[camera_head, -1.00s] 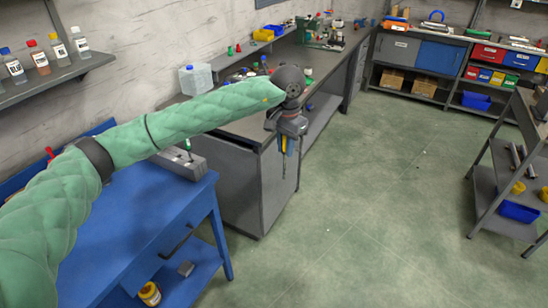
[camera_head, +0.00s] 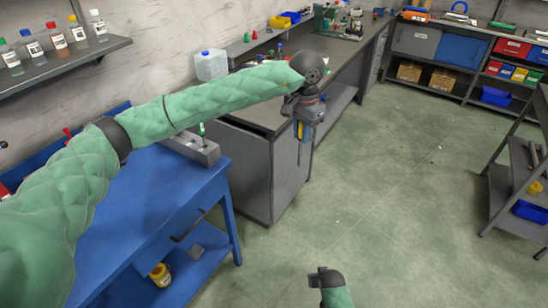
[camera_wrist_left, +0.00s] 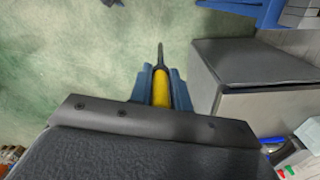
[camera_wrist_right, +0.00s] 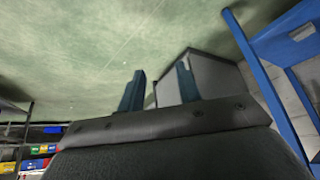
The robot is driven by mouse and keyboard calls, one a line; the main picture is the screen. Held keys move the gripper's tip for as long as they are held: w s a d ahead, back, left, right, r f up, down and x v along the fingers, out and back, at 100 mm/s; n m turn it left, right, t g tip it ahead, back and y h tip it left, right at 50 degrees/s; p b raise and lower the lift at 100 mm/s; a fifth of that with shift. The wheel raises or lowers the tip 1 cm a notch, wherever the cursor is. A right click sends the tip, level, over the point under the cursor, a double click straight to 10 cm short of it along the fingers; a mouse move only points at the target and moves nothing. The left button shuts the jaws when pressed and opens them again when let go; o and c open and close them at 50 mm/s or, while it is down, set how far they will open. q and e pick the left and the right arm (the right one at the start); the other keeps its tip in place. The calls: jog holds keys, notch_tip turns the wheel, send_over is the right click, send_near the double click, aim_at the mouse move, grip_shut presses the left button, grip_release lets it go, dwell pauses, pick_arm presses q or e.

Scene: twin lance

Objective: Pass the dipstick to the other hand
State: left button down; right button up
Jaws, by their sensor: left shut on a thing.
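My left gripper (camera_head: 303,130) is shut on the dipstick, out in front of the grey cabinet and well above the floor. In the left wrist view, the dipstick's yellow handle (camera_wrist_left: 160,88) sits between the blue fingers (camera_wrist_left: 160,84), and a thin dark rod (camera_wrist_left: 160,54) extends beyond it. In the head view, the rod (camera_head: 299,153) hangs down below the fingers. My right gripper (camera_wrist_right: 160,90) shows in its own wrist view with its blue fingers apart and nothing held between them. In the head view only a part of my right arm shows at the bottom; its fingers cannot be made out.
A blue workbench (camera_head: 150,200) with a grey block (camera_head: 192,148) stands at the left. A grey cabinet bench (camera_head: 250,175) runs behind the left gripper. A shelf rack (camera_head: 515,185) stands at the right. The green floor (camera_head: 400,210) between is open.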

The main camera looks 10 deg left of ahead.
jog(key=w+a+r+n+t, duration=0.1)
jog(key=w+a+r, duration=0.5)
jog(key=r, duration=0.3)
jog(key=w+a+r+n+t+y, duration=0.1)
jog(key=w+a+r+n+t, duration=0.1)
jog(key=w+a+r, duration=0.55)
jog(key=w+a+r+n+t, duration=0.1)
jog(key=w+a+r, duration=0.3)
jog(key=r, duration=0.7)
jog(key=s+a+r+n+t+h, duration=0.15)
jog(key=a+r+n, duration=0.35)
jog(key=r, duration=0.7)
jog(key=a+r+n+t+h, duration=0.2)
jog(key=a+r+n+h, duration=0.15)
jog(key=r, duration=0.85)
jog(key=s+d+r+n+g+h, duration=0.3)
jog(key=s+d+n+h, duration=0.35)
jog(key=s+n, duration=0.4)
jog(key=w+d+f+n, duration=0.1)
jog(key=w+d+f, duration=0.4)
jog(key=w, duration=0.5)
jog(key=d, duration=0.2)
jog(key=shift+d+n, duration=0.4)
jog(key=shift+c, duration=0.2)
